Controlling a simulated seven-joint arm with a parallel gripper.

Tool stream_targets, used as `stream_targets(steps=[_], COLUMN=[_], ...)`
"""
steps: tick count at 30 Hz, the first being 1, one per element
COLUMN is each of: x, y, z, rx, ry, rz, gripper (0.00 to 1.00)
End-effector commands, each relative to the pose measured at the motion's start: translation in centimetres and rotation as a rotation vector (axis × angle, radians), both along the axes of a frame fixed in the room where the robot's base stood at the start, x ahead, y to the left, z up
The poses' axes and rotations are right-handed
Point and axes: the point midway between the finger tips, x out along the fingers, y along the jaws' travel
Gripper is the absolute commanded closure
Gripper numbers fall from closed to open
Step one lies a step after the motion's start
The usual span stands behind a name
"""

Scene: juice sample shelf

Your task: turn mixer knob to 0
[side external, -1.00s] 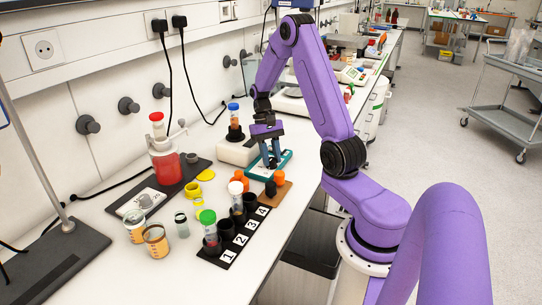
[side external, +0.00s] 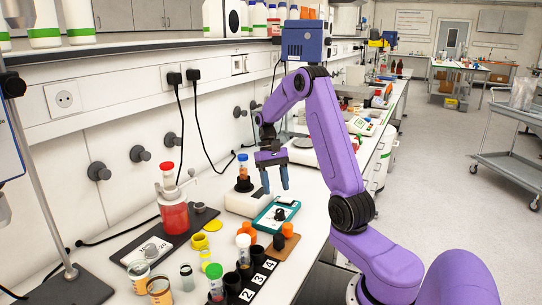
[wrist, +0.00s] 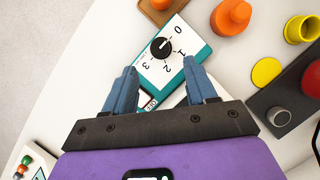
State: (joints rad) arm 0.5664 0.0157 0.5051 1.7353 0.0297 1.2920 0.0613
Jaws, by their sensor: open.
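The mixer is a flat white panel with a teal rim (wrist: 205,52), marked 0, 1, 2 and 3 around a round black knob (wrist: 161,48). A small pale mark on the knob seems to point up and right, toward the 0. In the side view the mixer (side external: 265,222) lies on the bench with its knob (side external: 280,213) on top. My gripper (side external: 275,190) is above the mixer, fingers pointing down, apart and empty. In the wrist view my gripper (wrist: 160,67) has its blue fingers spread, with the knob beyond the gap between them, untouched.
An orange-and-brown block (side external: 284,240) stands in front of the mixer. A white device with an orange tube (side external: 243,168) stands to its left. A numbered black rack (side external: 260,280) with tubes is nearer the camera. A flask of red liquid (side external: 174,215) stands at left.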

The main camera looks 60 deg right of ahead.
Motion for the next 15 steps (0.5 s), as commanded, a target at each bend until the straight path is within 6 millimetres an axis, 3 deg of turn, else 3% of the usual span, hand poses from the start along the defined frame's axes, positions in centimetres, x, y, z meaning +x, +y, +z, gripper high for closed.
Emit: stream_targets(steps=[6, 15], x=[1.4, 2.7], y=[-1.1, -2.0], z=[4.3, 8.0], rx=[-0.003, 0.000], ry=[-0.004, -0.001], rz=[0.001, 0.001], gripper=[0.43, 0.43])
